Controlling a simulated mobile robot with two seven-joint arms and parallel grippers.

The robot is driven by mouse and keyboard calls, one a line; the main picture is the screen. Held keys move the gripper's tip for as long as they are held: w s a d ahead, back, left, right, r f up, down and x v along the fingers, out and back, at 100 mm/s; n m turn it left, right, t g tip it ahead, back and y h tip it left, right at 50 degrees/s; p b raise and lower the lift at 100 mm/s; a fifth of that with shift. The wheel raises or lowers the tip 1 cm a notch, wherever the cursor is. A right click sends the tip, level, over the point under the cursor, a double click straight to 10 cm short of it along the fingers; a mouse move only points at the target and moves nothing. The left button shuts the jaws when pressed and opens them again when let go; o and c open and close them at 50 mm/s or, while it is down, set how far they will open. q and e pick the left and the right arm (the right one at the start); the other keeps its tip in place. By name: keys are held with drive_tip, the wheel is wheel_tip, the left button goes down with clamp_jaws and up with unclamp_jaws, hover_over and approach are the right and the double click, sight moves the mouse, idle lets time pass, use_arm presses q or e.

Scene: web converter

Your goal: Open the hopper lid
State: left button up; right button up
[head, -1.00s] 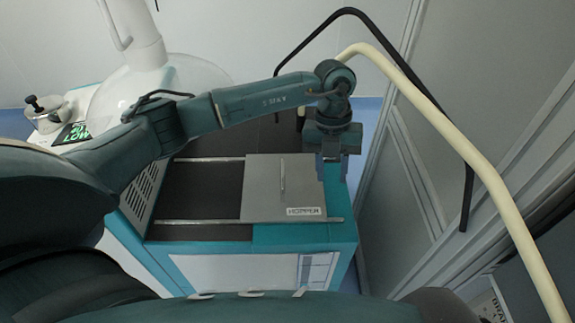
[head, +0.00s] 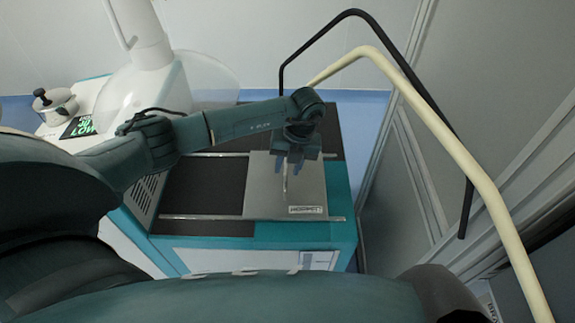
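The hopper lid (head: 262,198) is a flat grey plate with a "HOPPER" label at its front right corner. It lies between two metal rails on the teal machine, with a dark surface (head: 205,187) to its left. A thin upright handle (head: 285,187) stands in the middle of the lid. My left gripper (head: 289,170) points down over the lid at the handle, with its fingers apart on either side of it. Whether the fingers touch the handle I cannot tell. My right gripper is not in view.
A cream bent tube (head: 440,130) and a black bent tube (head: 425,90) arch at the right. A clear dome (head: 212,75) and a panel with a green display (head: 80,127) are at the back left. A grey wall closes off the right side.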

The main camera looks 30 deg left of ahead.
use_arm(q)
drive_tip(key=shift+a+f, duration=0.1)
drive_tip(key=shift+f, duration=0.45)
clamp_jaws()
